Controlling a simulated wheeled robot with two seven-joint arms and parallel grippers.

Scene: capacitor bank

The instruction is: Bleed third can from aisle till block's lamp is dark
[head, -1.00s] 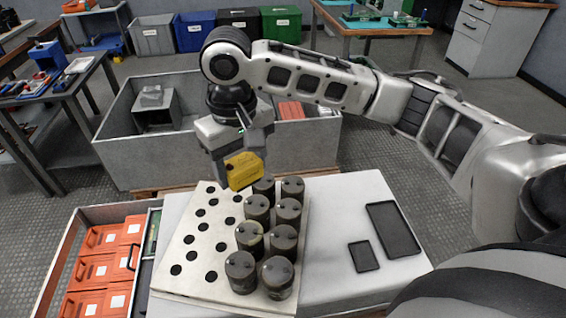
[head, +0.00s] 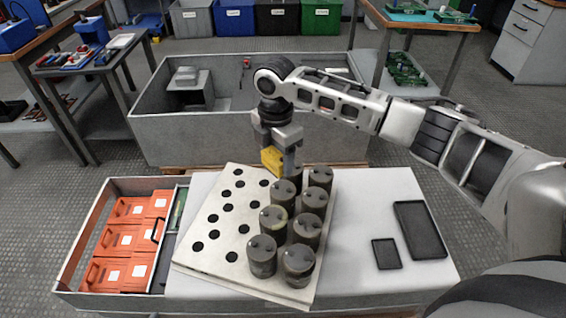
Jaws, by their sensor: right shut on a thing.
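Two rows of dark cylindrical cans stand on a pale perforated plate (head: 215,222). The near cans are the front left one (head: 262,258) and front right one (head: 298,267); the third in the left row from the front (head: 282,194) stands near the back. The far left can (head: 296,177) is partly hidden behind my gripper. My right gripper (head: 273,153) is shut on a yellow block (head: 271,161), held at the far end of the left row. I cannot tell whether it touches a can. No lamp can be made out on the block. My left gripper is out of view.
Two black trays (head: 420,230) (head: 387,254) lie on the white top to the right. An open drawer (head: 70,255) with orange boxes (head: 122,243) is at the left. A large grey crate (head: 165,140) stands behind. The plate's left side has empty holes.

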